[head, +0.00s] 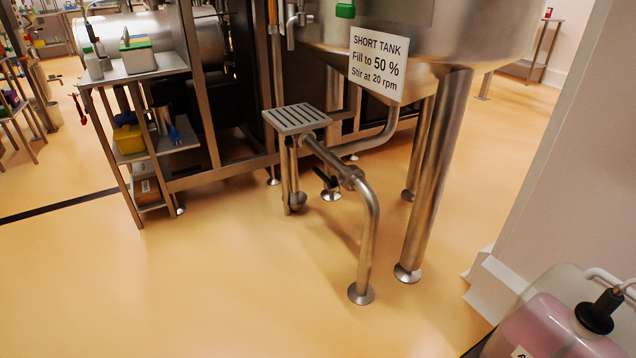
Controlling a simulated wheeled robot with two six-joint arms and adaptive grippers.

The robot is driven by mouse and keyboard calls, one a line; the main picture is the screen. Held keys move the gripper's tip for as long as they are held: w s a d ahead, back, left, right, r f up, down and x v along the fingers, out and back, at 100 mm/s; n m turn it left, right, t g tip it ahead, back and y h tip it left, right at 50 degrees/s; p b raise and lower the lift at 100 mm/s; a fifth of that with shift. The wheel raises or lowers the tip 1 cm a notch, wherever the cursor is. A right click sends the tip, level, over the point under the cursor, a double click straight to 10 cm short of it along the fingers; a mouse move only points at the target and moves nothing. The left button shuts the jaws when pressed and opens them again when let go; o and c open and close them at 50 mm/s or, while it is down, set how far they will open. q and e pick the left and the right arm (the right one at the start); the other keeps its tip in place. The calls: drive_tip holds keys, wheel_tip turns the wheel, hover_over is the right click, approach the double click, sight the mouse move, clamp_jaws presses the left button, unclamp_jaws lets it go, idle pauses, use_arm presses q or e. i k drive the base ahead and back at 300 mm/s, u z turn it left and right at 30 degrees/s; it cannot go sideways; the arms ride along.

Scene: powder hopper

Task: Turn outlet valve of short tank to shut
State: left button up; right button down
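The short tank (460,35) is a steel vessel on steel legs at the upper right. Its white sign (378,65) reads "SHORT TANK, Fill to 50 %, Stir at 20 rpm". A curved steel pipe (383,138) runs below the tank. In front of it, another pipe (371,235) bends down to a round foot on the floor. A fitting that looks like a valve (350,177) sits on this pipe, with a dark handle (325,178) beside it at the left. I cannot tell the handle's exact position. Neither of my grippers is in view.
A small slatted platform (296,118) stands by the pipe. A steel shelf cart (140,70) with bottles and bins is at the left. A pinkish container (560,325) is at the lower right, near a pale wall (575,170). The front floor is clear.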

sight(331, 184)
drive_tip(key=u, duration=0.25)
drive_tip(key=i, duration=1.7)
drive_tip(key=z, duration=0.95)
